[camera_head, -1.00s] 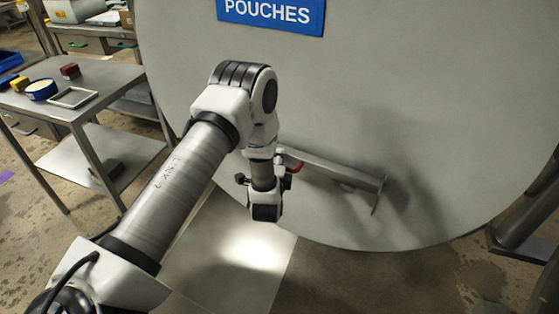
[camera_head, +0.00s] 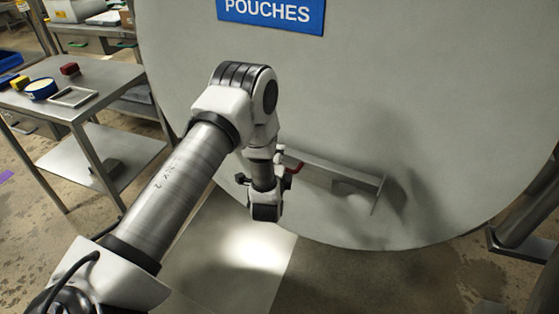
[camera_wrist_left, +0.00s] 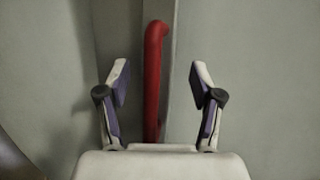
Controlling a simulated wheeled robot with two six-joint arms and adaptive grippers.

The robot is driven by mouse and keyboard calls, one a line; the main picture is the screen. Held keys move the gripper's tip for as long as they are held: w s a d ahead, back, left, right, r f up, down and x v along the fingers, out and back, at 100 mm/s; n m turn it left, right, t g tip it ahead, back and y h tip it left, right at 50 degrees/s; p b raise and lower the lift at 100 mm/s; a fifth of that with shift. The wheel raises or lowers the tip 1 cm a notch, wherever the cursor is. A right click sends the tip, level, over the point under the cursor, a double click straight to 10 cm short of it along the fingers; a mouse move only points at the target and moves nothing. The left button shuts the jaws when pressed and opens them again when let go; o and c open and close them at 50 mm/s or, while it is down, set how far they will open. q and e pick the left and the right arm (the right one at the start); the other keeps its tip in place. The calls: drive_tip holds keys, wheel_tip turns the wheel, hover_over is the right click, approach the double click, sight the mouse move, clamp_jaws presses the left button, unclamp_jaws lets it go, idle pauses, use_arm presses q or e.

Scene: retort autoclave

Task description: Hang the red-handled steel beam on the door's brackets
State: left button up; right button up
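The steel beam (camera_head: 335,172) lies against the lower part of the large grey door (camera_head: 400,90), sloping slightly down to the right, with a flat plate at its right end. Its red handle (camera_head: 296,168) shows just right of my left wrist. In the left wrist view the red handle (camera_wrist_left: 154,85) stands between the two fingers of my left gripper (camera_wrist_left: 160,68). The fingers are apart, with gaps on both sides of the handle. In the head view my wrist hides the beam's left end. I cannot make out the brackets or whether the beam rests on them.
A blue "POUCHES" sign (camera_head: 271,14) is on the door above. A steel cart (camera_head: 75,100) at the left holds a blue-rimmed round container (camera_head: 41,88), a frame (camera_head: 73,96) and small blocks. A metal post (camera_head: 528,225) stands at the right.

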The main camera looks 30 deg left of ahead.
use_arm(q)
drive_tip(key=s+d+r+g+p, duration=0.1)
drive_tip(key=s+d+p, duration=0.15)
drive_tip(key=s, duration=0.45)
drive_tip(key=s+d+r+p, duration=0.2)
drive_tip(key=s+d, duration=0.1)
drive_tip(key=s, duration=0.3)
drive_tip(key=s+d+f+n+g+h+p, duration=0.1)
drive_tip(key=s+d+f+n+g+h, duration=0.1)
drive_tip(key=s, duration=0.6)
drive_tip(key=s+d+f+n+g+h, duration=0.2)
drive_tip(key=s+d+f+n+g, duration=0.1)
drive_tip(key=s+f+n+g, duration=0.3)
drive_tip(key=s+d+f+n+g+h+p, duration=0.1)
drive_tip(key=s+d+f+n+g+h, duration=0.2)
drive_tip(key=s, duration=0.7)
drive_tip(key=f+n+g, duration=0.1)
drive_tip(key=n+g, duration=0.1)
drive_tip(key=shift+s+d+f+n+g+p, duration=0.2)
drive_tip(key=shift+s+d+n+g+p, duration=0.1)
drive_tip(key=shift+n, duration=0.1)
drive_tip(key=shift+w, duration=0.1)
